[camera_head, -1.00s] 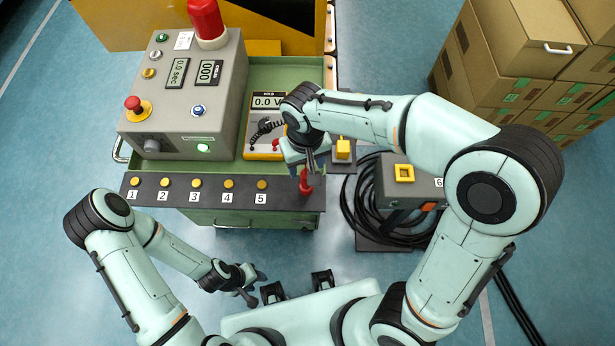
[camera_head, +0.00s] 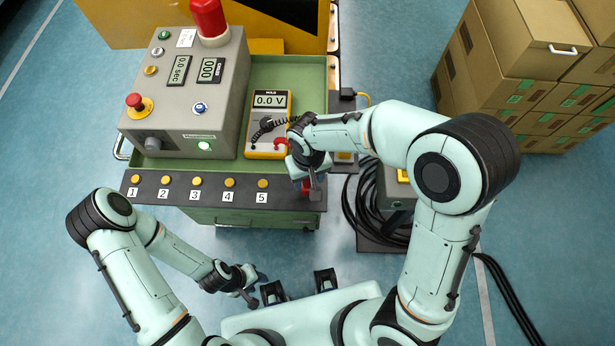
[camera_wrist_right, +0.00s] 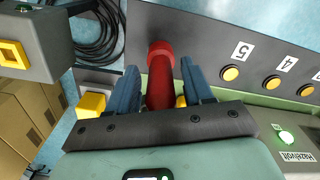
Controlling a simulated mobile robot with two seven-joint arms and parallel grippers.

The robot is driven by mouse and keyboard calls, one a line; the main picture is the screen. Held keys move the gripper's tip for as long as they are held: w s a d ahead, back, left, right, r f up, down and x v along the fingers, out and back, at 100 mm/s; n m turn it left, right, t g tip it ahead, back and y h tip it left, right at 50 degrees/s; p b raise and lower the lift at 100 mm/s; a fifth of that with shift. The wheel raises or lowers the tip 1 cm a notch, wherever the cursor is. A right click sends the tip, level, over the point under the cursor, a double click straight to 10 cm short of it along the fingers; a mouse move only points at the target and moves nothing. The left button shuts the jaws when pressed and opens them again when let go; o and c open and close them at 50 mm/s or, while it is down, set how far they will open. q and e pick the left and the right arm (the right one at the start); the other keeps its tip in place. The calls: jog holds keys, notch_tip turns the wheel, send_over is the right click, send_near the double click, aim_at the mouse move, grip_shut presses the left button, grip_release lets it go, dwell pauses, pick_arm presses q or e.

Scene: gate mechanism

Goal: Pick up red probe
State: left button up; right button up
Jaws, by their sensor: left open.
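The red probe (camera_head: 306,187) stands at the right end of the dark strip of numbered buttons, partly hidden in the head view by my right gripper (camera_head: 314,188). In the right wrist view the red probe (camera_wrist_right: 160,80) lies between the two blue fingers of my right gripper (camera_wrist_right: 159,65). A narrow gap shows on each side of the probe, so the fingers are open around it. My left gripper (camera_head: 256,288) is open and empty, low in front of the bench and away from the probe.
The strip (camera_head: 225,192) carries several yellow buttons. A yellow meter (camera_head: 268,120) reading 0.0 V lies behind it, beside a grey control box (camera_head: 185,95). A grey box with a yellow-rimmed socket (camera_wrist_right: 20,50) and black cables (camera_head: 368,205) are at the right. Cardboard boxes (camera_head: 515,60) stand further right.

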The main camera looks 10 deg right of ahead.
grip_shut()
jog(key=shift+r, duration=0.15)
